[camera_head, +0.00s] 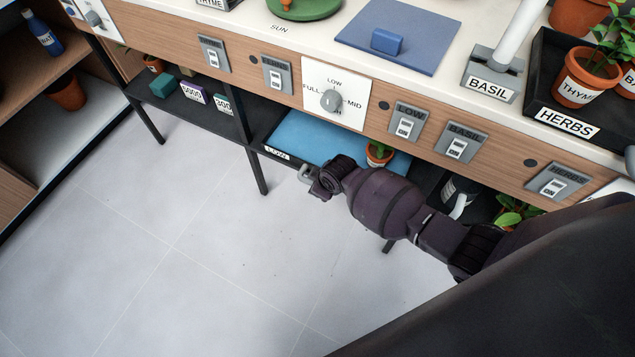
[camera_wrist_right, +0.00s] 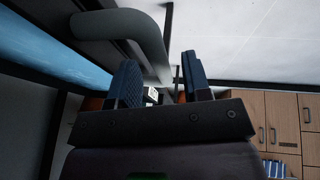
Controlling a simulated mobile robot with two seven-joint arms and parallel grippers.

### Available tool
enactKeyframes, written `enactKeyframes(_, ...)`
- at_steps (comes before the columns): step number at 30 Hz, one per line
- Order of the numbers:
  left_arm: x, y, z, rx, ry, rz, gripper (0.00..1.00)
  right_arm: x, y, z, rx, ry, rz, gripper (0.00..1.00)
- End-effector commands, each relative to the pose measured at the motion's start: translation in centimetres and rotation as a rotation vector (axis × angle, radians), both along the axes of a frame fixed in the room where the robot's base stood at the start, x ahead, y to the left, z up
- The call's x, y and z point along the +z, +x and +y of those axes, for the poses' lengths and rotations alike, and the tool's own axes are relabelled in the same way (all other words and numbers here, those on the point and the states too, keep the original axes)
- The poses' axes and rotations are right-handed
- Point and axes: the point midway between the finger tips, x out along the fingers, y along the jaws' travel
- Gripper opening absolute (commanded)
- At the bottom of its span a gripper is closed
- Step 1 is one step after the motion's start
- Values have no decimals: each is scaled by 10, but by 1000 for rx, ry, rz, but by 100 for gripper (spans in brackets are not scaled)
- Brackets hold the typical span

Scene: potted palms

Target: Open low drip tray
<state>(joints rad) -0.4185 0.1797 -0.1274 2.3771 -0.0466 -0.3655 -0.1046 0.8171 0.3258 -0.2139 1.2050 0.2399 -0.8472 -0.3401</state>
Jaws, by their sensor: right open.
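The low drip tray (camera_head: 310,137) is a blue-topped tray under the counter, with a "LOW" label (camera_head: 277,153) on its front edge. A small potted plant (camera_head: 379,152) stands at its right end. My right gripper (camera_head: 314,184) is at the tray's front, beside a grey handle (camera_head: 305,171). In the right wrist view the grey bar handle (camera_wrist_right: 146,38) curves down toward the gap between my two open, blue-padded fingers (camera_wrist_right: 160,82). I cannot tell whether they touch it. The tray's blue surface (camera_wrist_right: 45,48) shows at left. My left gripper is not in view.
The counter above carries switches, a dial (camera_head: 332,100) and a blue board (camera_head: 398,35). A black shelf (camera_head: 195,110) with small boxes is left of the tray, and thin table legs (camera_head: 257,170) stand below. The tiled floor (camera_head: 170,250) in front is clear.

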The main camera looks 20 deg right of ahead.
Motion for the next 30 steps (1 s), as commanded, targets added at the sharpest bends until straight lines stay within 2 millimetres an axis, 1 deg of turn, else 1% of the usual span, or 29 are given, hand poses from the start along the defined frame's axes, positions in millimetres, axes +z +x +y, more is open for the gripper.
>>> enactKeyframes(1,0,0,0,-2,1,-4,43,-4,1,0,0,0,1,44)
enactKeyframes(11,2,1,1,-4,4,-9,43,-2,3,0,0,0,-4,44)
enactKeyframes(18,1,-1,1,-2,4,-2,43,-2,3,0,0,0,-3,8)
enactKeyframes(20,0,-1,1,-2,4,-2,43,-2,3,0,0,0,-3,0)
enactKeyframes(26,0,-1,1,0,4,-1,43,-2,2,1,0,0,-3,0)
enactKeyframes(29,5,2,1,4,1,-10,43,0,-1,7,1,0,-4,0)
enactKeyframes(30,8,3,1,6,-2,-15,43,1,-5,12,1,0,-5,0)
